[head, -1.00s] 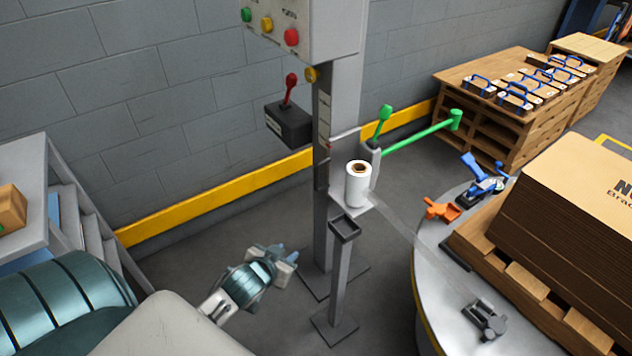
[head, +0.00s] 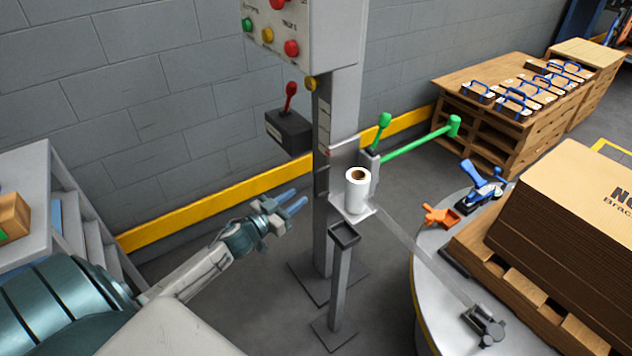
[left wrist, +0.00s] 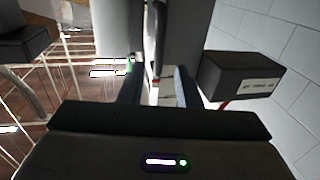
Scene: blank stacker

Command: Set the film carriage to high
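The film carriage (head: 340,206) is a grey bracket on the upright mast (head: 324,225), holding a white film roll (head: 357,194). It sits partway up the mast, below a marked scale strip (head: 323,125). A green lever (head: 382,128) and a green bar handle (head: 420,140) are at its right. A red lever (head: 290,95) stands on a black box (head: 289,130) left of the mast. My left gripper (head: 300,200) is open and empty, left of the mast and lower than the box. The left wrist view shows its spread fingers (left wrist: 158,88) and the labelled box (left wrist: 238,76). My right gripper is out of view.
A control panel (head: 310,35) with coloured buttons is above. A grey post with a small tray (head: 344,235) stands in front of the mast. A round turntable (head: 425,275) with a pallet and stacked cardboard (head: 550,225) is at right. Grey shelving (head: 40,180) is at left.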

